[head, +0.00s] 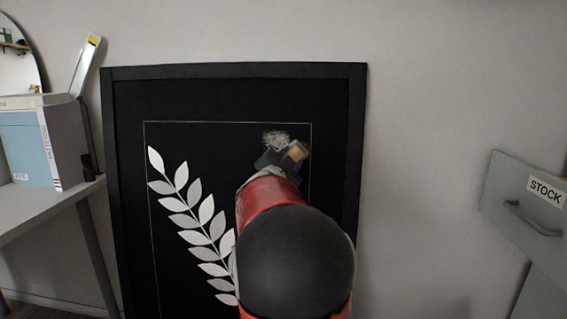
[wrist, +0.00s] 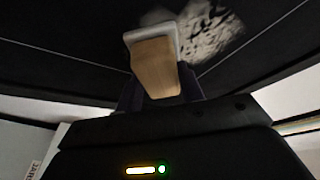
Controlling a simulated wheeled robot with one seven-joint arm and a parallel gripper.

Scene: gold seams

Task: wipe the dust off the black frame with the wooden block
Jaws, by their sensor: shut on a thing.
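The black frame (head: 357,160) stands upright against the wall, with a white leaf print on its black picture. A pale dust patch (head: 275,139) lies on the picture's upper right, and it also shows in the wrist view (wrist: 215,35). My gripper (head: 283,158) is shut on the wooden block (head: 297,151), just below and beside the dust. In the wrist view the block (wrist: 156,68) has a pale pad on its far end, close to the dust patch. I cannot tell whether the pad touches the picture. My arm hides the lower right of the picture.
At left a table (head: 40,208) holds a blue-grey box file (head: 28,150) and a round mirror (head: 18,62). At right is a grey drawer unit marked STOCK (head: 530,215). The wall between the frame and the drawers is bare.

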